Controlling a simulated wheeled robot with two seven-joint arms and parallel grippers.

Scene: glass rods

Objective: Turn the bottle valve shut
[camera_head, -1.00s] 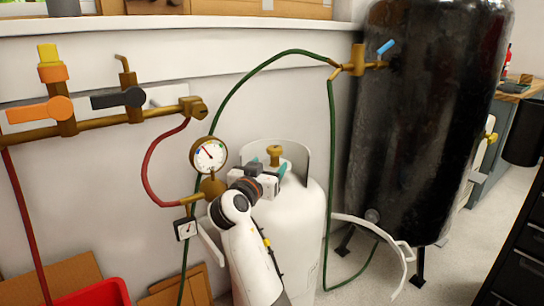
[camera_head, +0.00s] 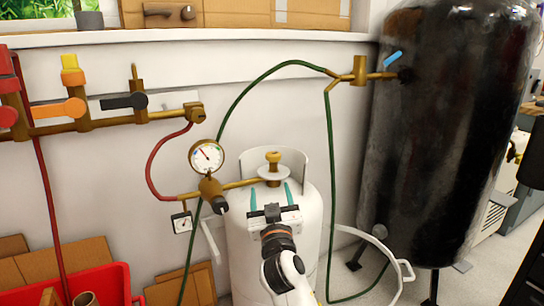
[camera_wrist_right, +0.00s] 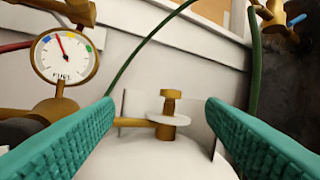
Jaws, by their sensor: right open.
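The white gas bottle (camera_head: 308,225) stands upright below the wall pipes. Its brass valve (camera_head: 273,160) rises from the top, with a pale round disc (camera_head: 274,173) beneath the knob. My right gripper (camera_head: 270,193) is open, in front of and a little below the valve, with its teal fingers pointing towards it. In the right wrist view the valve (camera_wrist_right: 171,103) appears between the spread fingers and beyond them, untouched. A brass pipe runs left from the valve to the fuel gauge (camera_head: 206,157). My left gripper is not in view.
A curved white guard (camera_head: 297,165) stands behind the valve. A green hose (camera_head: 331,180) passes right of the bottle, and a black tank (camera_head: 425,140) stands further right. Coloured wall taps (camera_head: 72,107) and a red bin (camera_head: 95,288) are at left.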

